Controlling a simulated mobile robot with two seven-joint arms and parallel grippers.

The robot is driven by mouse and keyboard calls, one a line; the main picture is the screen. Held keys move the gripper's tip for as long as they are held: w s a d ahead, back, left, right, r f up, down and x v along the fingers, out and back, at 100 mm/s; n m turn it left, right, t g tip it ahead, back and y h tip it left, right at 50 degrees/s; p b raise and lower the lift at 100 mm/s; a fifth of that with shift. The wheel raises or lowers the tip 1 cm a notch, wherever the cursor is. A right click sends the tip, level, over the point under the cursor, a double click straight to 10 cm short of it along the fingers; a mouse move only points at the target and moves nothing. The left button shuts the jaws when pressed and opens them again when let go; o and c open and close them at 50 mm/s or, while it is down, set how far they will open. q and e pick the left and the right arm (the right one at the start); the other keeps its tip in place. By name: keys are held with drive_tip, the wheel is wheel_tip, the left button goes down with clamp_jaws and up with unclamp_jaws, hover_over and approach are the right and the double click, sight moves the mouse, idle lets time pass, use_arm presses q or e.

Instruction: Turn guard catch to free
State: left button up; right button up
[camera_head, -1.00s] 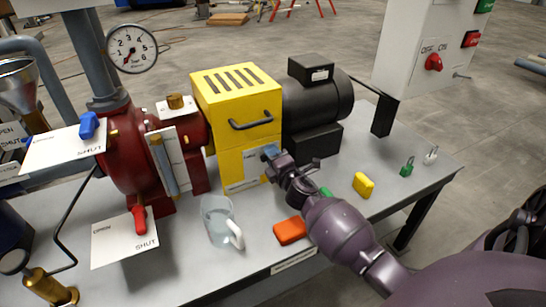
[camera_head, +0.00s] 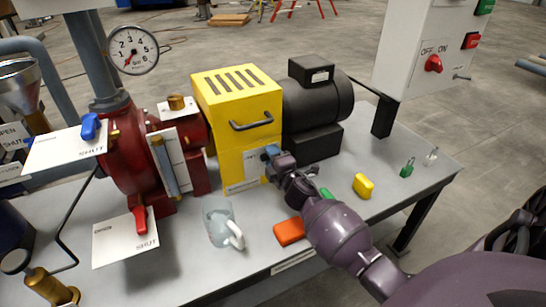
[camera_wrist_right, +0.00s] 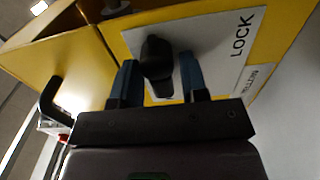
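The guard catch (camera_wrist_right: 157,58) is a black knob on a white plate (camera_wrist_right: 215,38) marked LOCK, fixed to the yellow guard (camera_head: 238,100). In the head view my right gripper (camera_head: 271,151) is at the lower front of the guard and hides the catch. In the right wrist view my right gripper (camera_wrist_right: 158,82) has its two blue fingers apart, one on each side of the knob. Narrow gaps seem to show beside the knob; I cannot tell if a finger touches it. Other lettering on the plate is partly hidden. My left gripper is not in view.
A clear jug (camera_head: 218,222), an orange block (camera_head: 289,231) and a yellow block (camera_head: 363,186) are on the bench (camera_head: 190,262) near my right arm. The guard's black handle (camera_head: 252,121) is above the gripper. The black motor (camera_head: 318,105) stands to the right.

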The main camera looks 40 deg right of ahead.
drive_tip(key=shift+o, duration=0.5)
use_arm(q)
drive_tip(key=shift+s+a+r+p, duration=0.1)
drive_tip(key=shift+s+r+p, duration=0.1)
drive_tip(key=shift+p, duration=0.55)
use_arm(e)
drive_tip(key=v, duration=1)
drive_tip(key=shift+s, duration=0.35)
drive_tip(key=shift+a, duration=0.1)
